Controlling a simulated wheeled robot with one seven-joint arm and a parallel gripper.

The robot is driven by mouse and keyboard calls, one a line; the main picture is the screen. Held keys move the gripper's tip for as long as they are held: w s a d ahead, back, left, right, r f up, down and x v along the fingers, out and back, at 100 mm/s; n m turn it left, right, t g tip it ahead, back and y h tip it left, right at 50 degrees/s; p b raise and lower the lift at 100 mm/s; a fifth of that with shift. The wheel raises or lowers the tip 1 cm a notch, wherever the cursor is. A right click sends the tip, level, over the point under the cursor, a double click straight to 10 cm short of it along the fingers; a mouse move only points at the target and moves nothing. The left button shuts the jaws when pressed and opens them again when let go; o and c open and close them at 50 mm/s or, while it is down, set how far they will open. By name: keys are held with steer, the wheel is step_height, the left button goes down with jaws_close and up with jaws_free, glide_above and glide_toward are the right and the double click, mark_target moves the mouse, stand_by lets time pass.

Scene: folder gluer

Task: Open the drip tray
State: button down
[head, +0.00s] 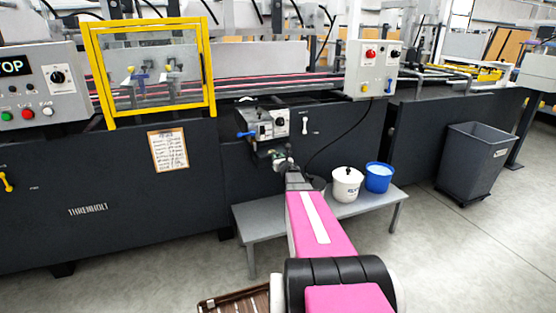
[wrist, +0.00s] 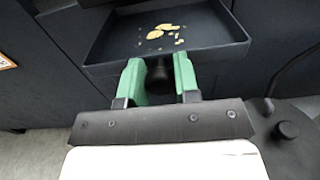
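The drip tray (wrist: 215,48) is a dark, shallow tray with a raised rim, with tan flakes lying inside it. Its inside is in plain sight in the wrist view. A dark round knob (wrist: 159,72) is at its front, between the two green fingers of my gripper (wrist: 159,78). The fingers stand close on both sides of the knob and look shut on it. In the head view my gripper (head: 284,163) is at the machine's front, below the grey control unit (head: 263,121). The tray is mostly hidden there.
A grey bench (head: 262,218) stands under and beside my arm, with a white bucket (head: 346,186) and a blue bucket (head: 378,178) on it. A black cable hangs right of my gripper. A grey bin (head: 472,163) stands farther right. The floor between bench and bin is clear.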

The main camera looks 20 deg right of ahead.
steer(key=s, duration=1.4)
steer(key=shift+s, duration=0.15)
steer(key=c, duration=0.9)
jaws_free()
steer(key=shift+o, duration=0.2)
steer(key=s, duration=1)
steer(key=shift+s, duration=0.4)
